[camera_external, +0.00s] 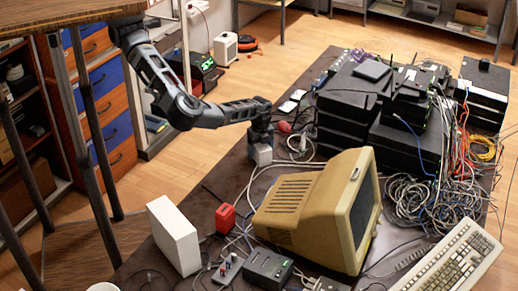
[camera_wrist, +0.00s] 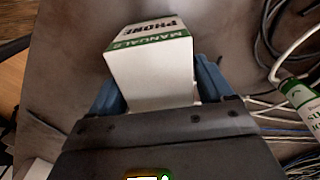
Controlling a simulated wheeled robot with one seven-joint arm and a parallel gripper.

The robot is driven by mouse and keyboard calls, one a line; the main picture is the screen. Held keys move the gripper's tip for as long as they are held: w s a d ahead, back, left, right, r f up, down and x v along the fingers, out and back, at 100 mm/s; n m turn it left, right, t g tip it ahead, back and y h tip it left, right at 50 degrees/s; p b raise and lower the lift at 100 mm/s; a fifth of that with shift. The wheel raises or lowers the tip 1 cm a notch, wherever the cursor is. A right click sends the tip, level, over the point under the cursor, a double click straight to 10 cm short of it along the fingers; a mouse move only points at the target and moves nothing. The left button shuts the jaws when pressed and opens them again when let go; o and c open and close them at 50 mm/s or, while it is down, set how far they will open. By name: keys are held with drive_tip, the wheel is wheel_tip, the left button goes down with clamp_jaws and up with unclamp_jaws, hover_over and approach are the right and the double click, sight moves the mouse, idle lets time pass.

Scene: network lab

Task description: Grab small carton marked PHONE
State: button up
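The small carton (camera_wrist: 150,70) is white with green bands and reads PHONE MANUALS, upside down in the wrist view. It sits between the two blue fingers of my gripper (camera_wrist: 160,95), which press close along its left and right sides with no clear gap. In the external view my gripper (camera_external: 261,136) points down at the table's left rear part, with the pale carton (camera_external: 262,155) under it. I cannot tell whether the carton's base touches the table.
On the table (camera_external: 205,195) stand a beige monitor (camera_external: 310,205), a red box (camera_external: 225,218), a white box (camera_external: 174,235) and stacked black equipment (camera_external: 345,105). Cables lie right of my gripper.

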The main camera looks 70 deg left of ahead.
drive_tip(key=c, duration=0.9)
drive_tip(key=shift+c, duration=0.2)
drive_tip(key=shift+r, duration=0.1)
